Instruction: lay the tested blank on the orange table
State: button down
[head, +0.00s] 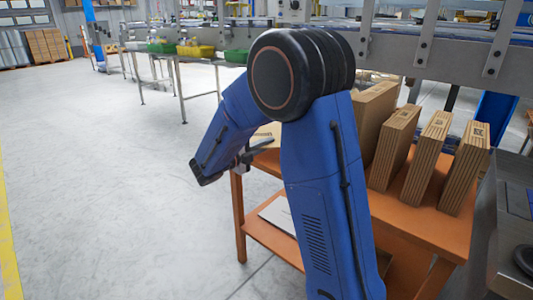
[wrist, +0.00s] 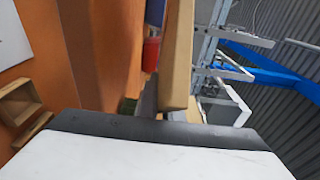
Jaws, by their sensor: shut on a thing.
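My gripper (head: 250,154) is at the left end of the orange table (head: 408,205), partly behind my blue arm. It is shut on a tan cardboard blank (head: 266,134), which shows dark print and is largely hidden by the arm. In the wrist view, a tan board (wrist: 178,55) appears nearly edge-on above the dark and white gripper part (wrist: 160,132); this looks like the held blank. The orange table surface (wrist: 95,45) fills the left of that view. I cannot tell whether the blank touches the table.
Several bundles of cardboard (head: 432,160) stand upright on the table's right part. The lower shelf holds a white sheet (head: 279,214). Grey machine framing (head: 440,62) runs behind. Green bins (head: 162,47) and yellow bins (head: 196,51) stand farther back. Floor at left is clear.

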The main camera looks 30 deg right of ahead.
aim_at(266, 159)
jog(key=shift+f, duration=1.85)
jog(key=c, duration=2.2)
grip_release()
jog(key=shift+a, duration=0.15)
